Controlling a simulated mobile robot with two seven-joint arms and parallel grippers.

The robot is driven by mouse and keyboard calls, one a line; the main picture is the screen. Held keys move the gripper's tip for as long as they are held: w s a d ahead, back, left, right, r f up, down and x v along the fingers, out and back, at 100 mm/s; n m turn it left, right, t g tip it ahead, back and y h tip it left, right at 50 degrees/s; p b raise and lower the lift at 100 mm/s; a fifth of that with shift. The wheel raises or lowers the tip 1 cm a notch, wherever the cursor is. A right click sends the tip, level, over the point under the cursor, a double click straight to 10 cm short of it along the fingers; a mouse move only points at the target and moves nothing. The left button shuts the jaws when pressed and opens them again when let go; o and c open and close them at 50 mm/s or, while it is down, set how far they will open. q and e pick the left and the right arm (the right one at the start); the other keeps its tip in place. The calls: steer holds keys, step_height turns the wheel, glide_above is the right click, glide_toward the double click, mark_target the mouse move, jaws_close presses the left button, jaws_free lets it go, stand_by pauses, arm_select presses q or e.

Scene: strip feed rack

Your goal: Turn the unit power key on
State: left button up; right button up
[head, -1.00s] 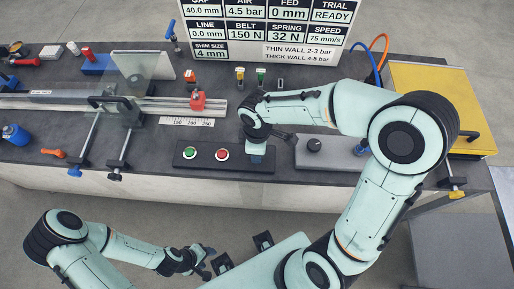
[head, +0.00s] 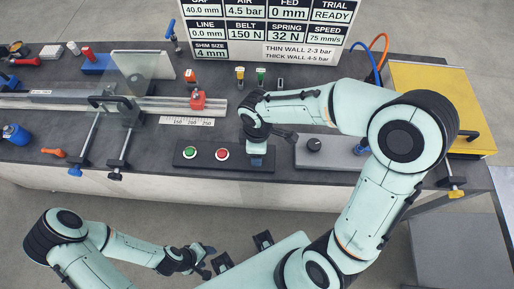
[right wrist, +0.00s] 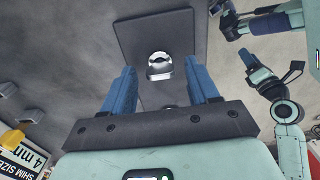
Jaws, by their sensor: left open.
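A dark control panel (head: 185,163) lies along the front of the bench, with a green button (head: 190,153) and a red button (head: 222,154). My right gripper (head: 257,160) points down over the panel's right end and covers the key in the head view. In the right wrist view, a shiny silver part (right wrist: 160,67), which looks like the power key, stands on a dark plate (right wrist: 140,30). The blue fingers of the right gripper (right wrist: 160,80) are apart on either side of it, with gaps showing. My left gripper (head: 206,264) is open and empty, in front of the bench.
A grey box with a black knob (head: 314,145) sits just right of my right gripper. A display board (head: 262,30) stands behind; it reads TRIAL READY. A red-topped clamp (head: 197,101) on a rail and a ruler (head: 187,122) lie behind the panel. A yellow plate (head: 430,85) is at right.

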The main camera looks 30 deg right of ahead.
steer(key=shift+r, duration=0.1)
arm_select(q)
steer(key=shift+w+r+p, duration=0.75)
steer(key=shift+r+p, duration=0.1)
steer(key=shift+r, duration=0.25)
arm_select(e)
step_height(320, 180, up, 13)
steer(key=shift+r, duration=0.15)
